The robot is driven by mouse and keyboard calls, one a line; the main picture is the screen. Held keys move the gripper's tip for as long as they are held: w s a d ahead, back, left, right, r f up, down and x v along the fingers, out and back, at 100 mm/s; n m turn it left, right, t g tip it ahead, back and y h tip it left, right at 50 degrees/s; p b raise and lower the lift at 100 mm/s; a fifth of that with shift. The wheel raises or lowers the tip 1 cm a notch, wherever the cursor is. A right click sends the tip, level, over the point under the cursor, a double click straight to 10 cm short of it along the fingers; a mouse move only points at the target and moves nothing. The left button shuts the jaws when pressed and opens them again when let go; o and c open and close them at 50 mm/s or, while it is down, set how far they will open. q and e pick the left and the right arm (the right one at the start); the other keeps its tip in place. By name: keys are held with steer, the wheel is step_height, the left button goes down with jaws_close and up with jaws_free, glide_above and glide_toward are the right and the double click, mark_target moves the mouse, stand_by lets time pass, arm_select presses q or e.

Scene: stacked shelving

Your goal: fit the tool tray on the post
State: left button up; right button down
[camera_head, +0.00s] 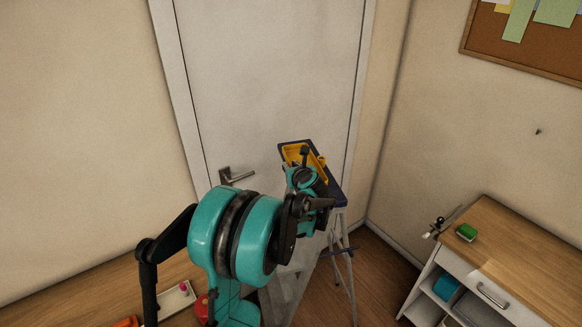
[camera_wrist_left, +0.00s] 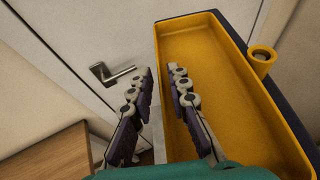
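The yellow tool tray (camera_head: 291,152) lies on the dark blue top of a stepladder (camera_head: 336,188) in front of the door. In the left wrist view the tray (camera_wrist_left: 225,90) looks empty, with a round collar (camera_wrist_left: 262,55) on its right side. I cannot make out a post, or whether one is inside the collar. My left gripper (camera_wrist_left: 159,70) has its fingers apart on either side of the tray's left wall, one outside and one inside. In the head view my left gripper (camera_head: 305,165) partly covers the tray. My right gripper is out of view.
The door handle (camera_head: 236,177) sticks out left of the ladder. A wooden-topped cabinet (camera_head: 520,255) at right carries a green item (camera_head: 467,232). A wooden surface (camera_head: 85,295) at lower left holds a pale tray (camera_head: 178,301) and a red object (camera_head: 202,307).

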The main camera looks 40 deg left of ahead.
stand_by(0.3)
arm_select(q)
steer(key=shift+r+p, duration=0.65)
steer(key=shift+r, duration=0.4)
steer(key=o, duration=0.6)
steer(key=shift+c, duration=0.2)
steer(key=v, duration=1.2)
